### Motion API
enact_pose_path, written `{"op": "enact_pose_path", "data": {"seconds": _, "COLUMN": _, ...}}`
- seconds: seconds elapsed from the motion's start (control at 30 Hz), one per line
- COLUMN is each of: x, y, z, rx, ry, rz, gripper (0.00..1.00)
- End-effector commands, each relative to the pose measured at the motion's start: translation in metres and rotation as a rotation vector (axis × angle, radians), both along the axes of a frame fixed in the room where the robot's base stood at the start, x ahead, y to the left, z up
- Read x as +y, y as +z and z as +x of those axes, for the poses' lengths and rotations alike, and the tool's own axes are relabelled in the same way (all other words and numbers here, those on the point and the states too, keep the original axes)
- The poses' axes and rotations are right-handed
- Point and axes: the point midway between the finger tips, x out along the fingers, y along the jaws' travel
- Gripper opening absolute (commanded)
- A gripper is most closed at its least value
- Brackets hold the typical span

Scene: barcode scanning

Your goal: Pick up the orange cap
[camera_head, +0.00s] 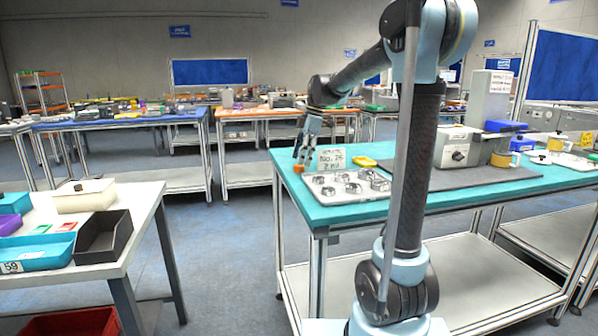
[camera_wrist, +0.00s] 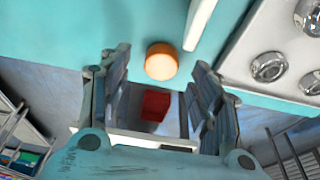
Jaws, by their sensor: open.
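The orange cap (camera_wrist: 161,62) is a small round piece with a pale top, on the teal table near its edge. In the wrist view it sits just past the tips of my open gripper (camera_wrist: 157,82), roughly centred between the two fingers. Nothing is between the fingers. In the head view the cap (camera_head: 298,168) shows at the left edge of the teal table (camera_head: 345,214), close below my gripper (camera_head: 304,160). Whether the fingers touch the cap cannot be told.
A white sign (camera_head: 331,160) stands beside the cap. A tray of metal parts (camera_head: 334,196) lies to the right. A yellow item (camera_head: 364,162) lies behind the tray. A grey machine (camera_head: 456,147) stands farther right. A white table with bins (camera_head: 103,236) is at left, across an open floor gap.

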Motion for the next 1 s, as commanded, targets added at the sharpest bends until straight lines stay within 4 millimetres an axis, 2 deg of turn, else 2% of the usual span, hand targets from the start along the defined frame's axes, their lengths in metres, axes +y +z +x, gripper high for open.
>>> {"op": "enact_pose_path", "data": {"seconds": 0.2, "x": 0.006, "y": -0.023, "z": -0.003, "rx": 0.000, "ry": -0.001, "rz": 0.000, "gripper": 0.57}}
{"op": "enact_pose_path", "data": {"seconds": 0.47, "x": 0.007, "y": -0.026, "z": -0.003, "rx": 0.000, "ry": -0.001, "rz": 0.000, "gripper": 0.57}}
{"op": "enact_pose_path", "data": {"seconds": 0.5, "x": 0.007, "y": -0.026, "z": -0.003, "rx": 0.000, "ry": -0.001, "rz": 0.000, "gripper": 0.55}}
{"op": "enact_pose_path", "data": {"seconds": 0.67, "x": 0.007, "y": -0.026, "z": -0.003, "rx": 0.000, "ry": 0.000, "rz": 0.000, "gripper": 0.19}}
{"op": "enact_pose_path", "data": {"seconds": 1.0, "x": 0.008, "y": -0.025, "z": -0.003, "rx": 0.000, "ry": 0.001, "rz": 0.000, "gripper": 0.18}}
